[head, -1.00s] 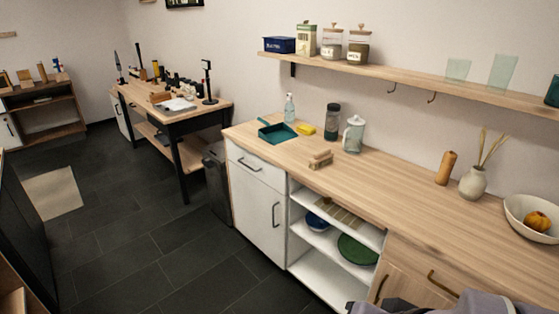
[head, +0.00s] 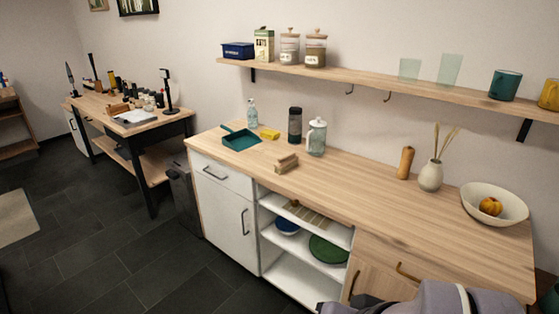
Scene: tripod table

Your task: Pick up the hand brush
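The hand brush (head: 286,163) appears to be the small wooden, block-shaped brush lying on the wooden counter (head: 350,190), near its front edge and above the open shelves. The space around it on the counter is clear. Part of my grey arm (head: 440,300) shows at the bottom right edge, in front of the lower cabinet and well apart from the brush. No gripper fingers can be made out.
A teal dustpan (head: 241,140) and a yellow sponge (head: 269,134) lie left of the brush. A dark-lidded jar (head: 295,125) and a glass jar (head: 316,138) stand behind it. A wall shelf (head: 380,84) hangs above. The dark floor (head: 150,265) at left is free.

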